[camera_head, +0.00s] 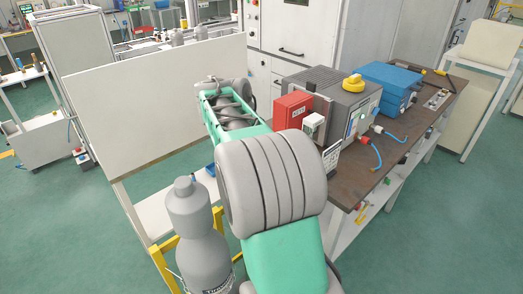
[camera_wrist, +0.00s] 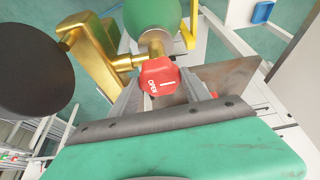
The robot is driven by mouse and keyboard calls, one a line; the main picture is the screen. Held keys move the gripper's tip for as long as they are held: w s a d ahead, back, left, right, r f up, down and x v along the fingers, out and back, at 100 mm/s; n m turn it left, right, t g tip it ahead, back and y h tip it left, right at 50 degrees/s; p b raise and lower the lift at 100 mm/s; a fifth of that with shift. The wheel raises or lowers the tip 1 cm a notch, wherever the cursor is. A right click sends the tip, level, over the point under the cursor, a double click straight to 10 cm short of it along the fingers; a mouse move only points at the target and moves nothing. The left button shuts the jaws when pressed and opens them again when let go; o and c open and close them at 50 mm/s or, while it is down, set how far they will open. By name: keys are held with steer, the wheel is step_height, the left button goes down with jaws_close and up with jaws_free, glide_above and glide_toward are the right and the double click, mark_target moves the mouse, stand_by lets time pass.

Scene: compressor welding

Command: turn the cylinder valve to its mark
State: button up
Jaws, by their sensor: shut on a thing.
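In the wrist view, a red valve knob (camera_wrist: 160,76) carries the white word OPEN and a white line on its face. It sits on a brass valve (camera_wrist: 106,60) at the top of a green cylinder (camera_wrist: 152,14). My gripper (camera_wrist: 161,88) is shut on the red knob, with one finger on each side of it. The white line lies nearly level, to the right of the lettering. I see no separate mark on the valve body. In the head view my arm hides the gripper and knob.
A black round part (camera_wrist: 32,70) is close at the wrist view's left. In the head view, a grey cylinder (camera_head: 203,250) stands beside my arm, near a yellow frame (camera_head: 160,268). A white panel (camera_head: 150,95) is left; a brown workbench (camera_head: 415,124) with equipment is right.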

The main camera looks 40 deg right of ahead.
steer(key=shift+m, duration=0.3)
steer(key=o, duration=1.4)
steer(key=p+v, duration=0.1)
steer(key=v, duration=0.7)
steer(key=shift+p, duration=0.3)
steer(key=shift+w, duration=0.15)
